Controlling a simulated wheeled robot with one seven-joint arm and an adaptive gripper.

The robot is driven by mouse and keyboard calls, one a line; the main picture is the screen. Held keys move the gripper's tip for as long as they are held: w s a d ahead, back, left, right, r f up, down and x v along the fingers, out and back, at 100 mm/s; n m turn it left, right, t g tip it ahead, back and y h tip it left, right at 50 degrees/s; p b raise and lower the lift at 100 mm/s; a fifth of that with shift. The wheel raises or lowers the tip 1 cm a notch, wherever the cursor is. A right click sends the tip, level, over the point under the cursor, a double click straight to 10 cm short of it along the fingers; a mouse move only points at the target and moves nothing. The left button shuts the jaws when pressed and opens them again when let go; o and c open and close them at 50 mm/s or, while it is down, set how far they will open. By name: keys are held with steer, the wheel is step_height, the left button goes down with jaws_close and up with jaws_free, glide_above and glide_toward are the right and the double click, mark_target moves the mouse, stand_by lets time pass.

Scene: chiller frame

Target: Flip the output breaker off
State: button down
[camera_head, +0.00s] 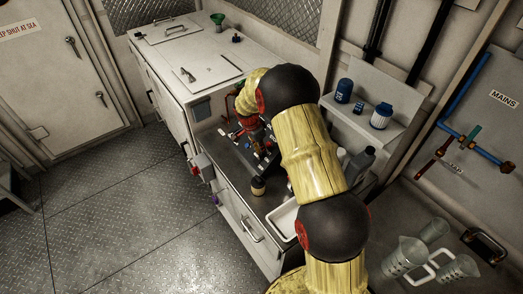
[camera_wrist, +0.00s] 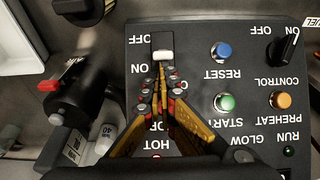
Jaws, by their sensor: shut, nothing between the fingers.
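In the wrist view, a small breaker (camera_wrist: 162,41) with a white lever (camera_wrist: 162,56) is set in a dark control panel (camera_wrist: 193,60). Upside-down OFF and ON labels sit left of it, and the white lever is at the end nearer the ON label. My gripper (camera_wrist: 160,70) is shut and empty, its fingertips at or just below the lever; I cannot tell whether they touch. The breaker's own name is not readable.
The panel also bears a blue button (camera_wrist: 221,52), a green button (camera_wrist: 224,102), an orange lamp (camera_wrist: 281,100) and a black knob (camera_wrist: 289,47). A black device with a red tab (camera_wrist: 48,86) stands left of the panel. In the head view, a small dark jar (camera_head: 258,186) stands on the counter's front edge.

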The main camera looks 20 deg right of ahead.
mark_target(257, 155)
steer(key=shift+s+a+f+h+b, duration=0.15)
steer(key=shift+a+h+b, duration=0.35)
steer(key=shift+b, duration=1.15)
steer(key=h+b, duration=0.1)
steer(key=b, duration=0.3)
steer(key=a+h+b, duration=0.1)
steer(key=h+b, duration=0.1)
steer(key=b, duration=0.3)
steer(key=a+f+t+h+b, duration=0.1)
steer(key=b, duration=0.3)
steer(key=shift+s+a, duration=0.15)
steer(key=shift+s, duration=0.05)
steer(key=shift+r+p, duration=0.35)
steer(key=shift+r, duration=0.2)
steer(key=shift+s+a+r+b, duration=0.1)
steer(key=shift+s+a+b, duration=0.05)
steer(key=shift+a+b, duration=0.45)
steer(key=shift+a, duration=0.1)
